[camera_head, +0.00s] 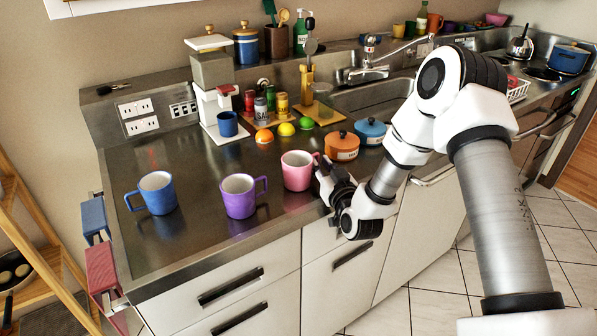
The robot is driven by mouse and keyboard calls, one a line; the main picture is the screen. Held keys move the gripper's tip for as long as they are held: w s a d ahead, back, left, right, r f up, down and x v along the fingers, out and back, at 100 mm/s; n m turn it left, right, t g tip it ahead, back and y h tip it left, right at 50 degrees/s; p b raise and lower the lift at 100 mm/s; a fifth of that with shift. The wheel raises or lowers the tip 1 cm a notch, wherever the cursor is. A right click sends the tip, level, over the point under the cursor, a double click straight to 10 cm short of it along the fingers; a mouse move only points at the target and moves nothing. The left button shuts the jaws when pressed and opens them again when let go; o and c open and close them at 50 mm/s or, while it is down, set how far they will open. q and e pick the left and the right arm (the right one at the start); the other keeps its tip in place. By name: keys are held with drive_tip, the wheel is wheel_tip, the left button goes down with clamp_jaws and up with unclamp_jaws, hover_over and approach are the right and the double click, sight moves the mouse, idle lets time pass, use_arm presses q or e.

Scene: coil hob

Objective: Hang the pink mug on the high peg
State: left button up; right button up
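The pink mug (297,173) stands upright on the steel counter, near its front edge, with its handle toward the right. My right gripper (324,170) is at the mug's right side, by the handle. Its dark fingers overlap the handle area, and I cannot tell whether they are closed on it or only beside it. I cannot make out the high peg in this view. My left gripper is not in view.
A purple mug (239,197) and a blue mug (157,193) stand left of the pink one. Orange (341,147) and blue (370,132) lidded pots stand behind my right gripper. Fruit and spice jars stand farther back. The counter's left-front area (185,245) is clear.

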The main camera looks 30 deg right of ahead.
drive_tip(key=shift+s+r, duration=0.2)
drive_tip(key=shift+s, duration=0.15)
clamp_jaws()
drive_tip(key=shift+c, duration=1.5)
unclamp_jaws()
drive_tip(key=shift+w+f, duration=0.1)
drive_tip(key=o, duration=0.3)
